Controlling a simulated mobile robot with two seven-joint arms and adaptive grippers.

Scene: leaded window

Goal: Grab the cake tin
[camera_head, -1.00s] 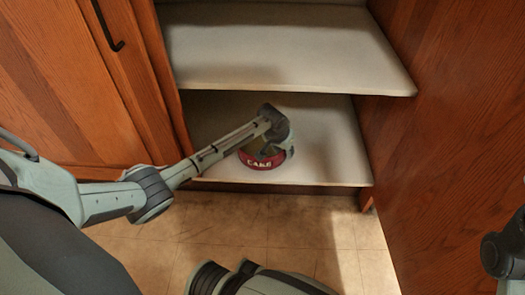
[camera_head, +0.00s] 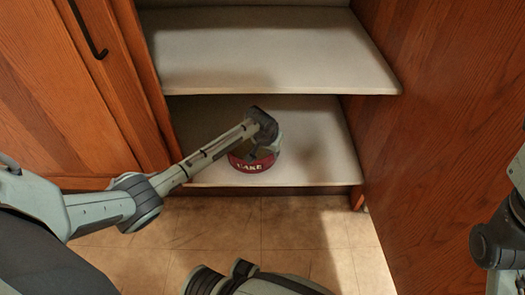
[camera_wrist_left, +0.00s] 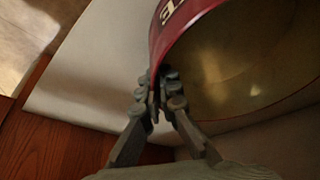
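The cake tin (camera_head: 252,164) is a round red tin with pale lettering, standing near the front of the lower shelf. It is open at the top, and its golden inside shows in the left wrist view (camera_wrist_left: 245,75). My left gripper (camera_head: 264,150) reaches down at the tin from the left. In the wrist view the left fingers (camera_wrist_left: 163,92) are close together at the tin's rim, one outside and one inside, with the wall between them. The finger tips partly hide the wall there. Only part of my right arm shows at the right edge; its fingers are not visible.
The lower shelf (camera_head: 312,150) is bare right of the tin. The empty upper shelf (camera_head: 270,50) overhangs behind it. A wooden door with a dark handle (camera_head: 88,32) is at left, and a wooden side panel (camera_head: 450,100) is at right. Tiled floor lies in front.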

